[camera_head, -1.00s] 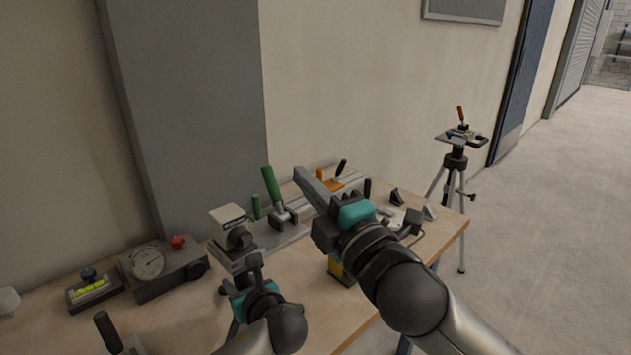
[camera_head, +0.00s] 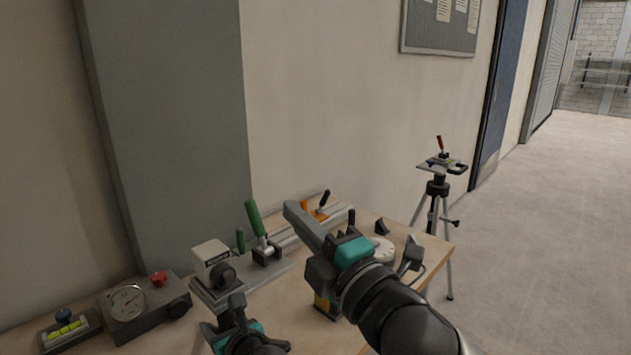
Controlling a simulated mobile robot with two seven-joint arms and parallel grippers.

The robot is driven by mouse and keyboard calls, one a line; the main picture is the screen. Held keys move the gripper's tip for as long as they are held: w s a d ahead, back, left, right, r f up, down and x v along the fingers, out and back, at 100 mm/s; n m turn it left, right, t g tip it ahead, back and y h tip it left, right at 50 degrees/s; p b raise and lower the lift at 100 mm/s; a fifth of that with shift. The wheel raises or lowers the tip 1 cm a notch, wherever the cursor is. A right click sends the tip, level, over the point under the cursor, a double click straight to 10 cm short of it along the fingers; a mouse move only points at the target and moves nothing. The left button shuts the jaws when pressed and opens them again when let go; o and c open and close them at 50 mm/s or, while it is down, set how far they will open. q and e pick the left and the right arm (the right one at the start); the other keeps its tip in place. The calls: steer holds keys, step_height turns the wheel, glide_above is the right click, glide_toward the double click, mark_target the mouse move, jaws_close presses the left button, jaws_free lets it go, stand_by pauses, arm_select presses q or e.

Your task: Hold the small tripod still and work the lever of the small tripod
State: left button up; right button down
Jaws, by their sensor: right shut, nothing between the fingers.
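The small tripod (camera_head: 437,189) stands on the floor at the right, beyond the table's far right corner. My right gripper (camera_head: 290,208) is shut and empty above the table, pointing up and left, well short of the tripod. My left gripper (camera_head: 237,303) is low over the table in front of the white-and-grey device; its fingers are seen from behind, so I cannot tell their opening. Neither gripper touches the tripod.
The table (camera_head: 275,312) holds a dial gauge box (camera_head: 150,305) with a red knob, a spirit level (camera_head: 65,332), a white-and-grey device (camera_head: 211,262), a green-handled clamp (camera_head: 256,220) and an orange clamp (camera_head: 316,210). Open floor (camera_head: 535,260) lies right of the tripod.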

arm_select(q)
steer(key=shift+o, duration=0.5)
steer(key=shift+d, duration=0.1)
steer(key=shift+r, duration=0.1)
